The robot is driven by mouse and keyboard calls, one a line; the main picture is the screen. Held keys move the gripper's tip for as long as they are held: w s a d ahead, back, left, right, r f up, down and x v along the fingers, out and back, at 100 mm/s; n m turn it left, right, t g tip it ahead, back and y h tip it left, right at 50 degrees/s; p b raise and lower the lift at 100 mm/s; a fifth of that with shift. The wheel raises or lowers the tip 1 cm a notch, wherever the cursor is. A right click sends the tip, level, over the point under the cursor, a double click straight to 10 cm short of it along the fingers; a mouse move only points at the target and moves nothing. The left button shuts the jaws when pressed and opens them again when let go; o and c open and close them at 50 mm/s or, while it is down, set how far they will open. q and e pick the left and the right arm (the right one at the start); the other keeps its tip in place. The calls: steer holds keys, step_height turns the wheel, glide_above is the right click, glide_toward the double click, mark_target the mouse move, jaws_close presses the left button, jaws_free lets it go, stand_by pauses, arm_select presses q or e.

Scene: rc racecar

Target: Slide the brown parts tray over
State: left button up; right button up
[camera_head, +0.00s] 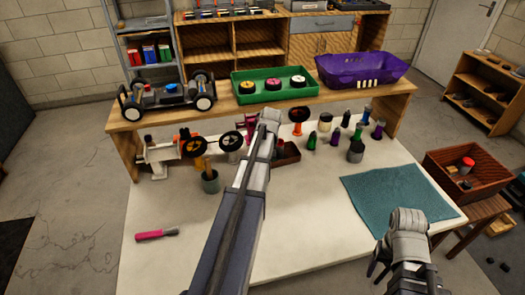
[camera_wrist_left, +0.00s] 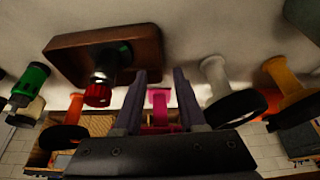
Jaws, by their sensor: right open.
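The brown parts tray (camera_head: 289,151) is a small, shallow dark reddish-brown tray on the white table, partly hidden behind my left arm in the head view. In the left wrist view the tray (camera_wrist_left: 140,42) is beside the fingers, on the left, with a red-capped part (camera_wrist_left: 98,88) at it. My left gripper (camera_wrist_left: 158,80) has its two fingers apart with nothing held between them; a pink part (camera_wrist_left: 158,103) shows beyond the gap. Its fingertips are hidden in the head view. My right gripper (camera_head: 376,267) is open and empty near the teal mat, far from the tray.
Wheels on stands and a grey cup (camera_head: 210,182) are left of my left arm. A teal mat (camera_head: 385,195) covers the right side. A pink-handled tool (camera_head: 150,236) lies front left.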

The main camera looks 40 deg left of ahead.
arm_select(q)
steer(key=b+x, duration=0.5)
steer(key=x, duration=0.1)
steer(key=shift+w+f, duration=0.1)
steer(key=shift+f, duration=0.25)
steer(key=shift+a, duration=0.1)
steer(key=shift+r, duration=0.1)
jaws_close()
stand_by(0.9)
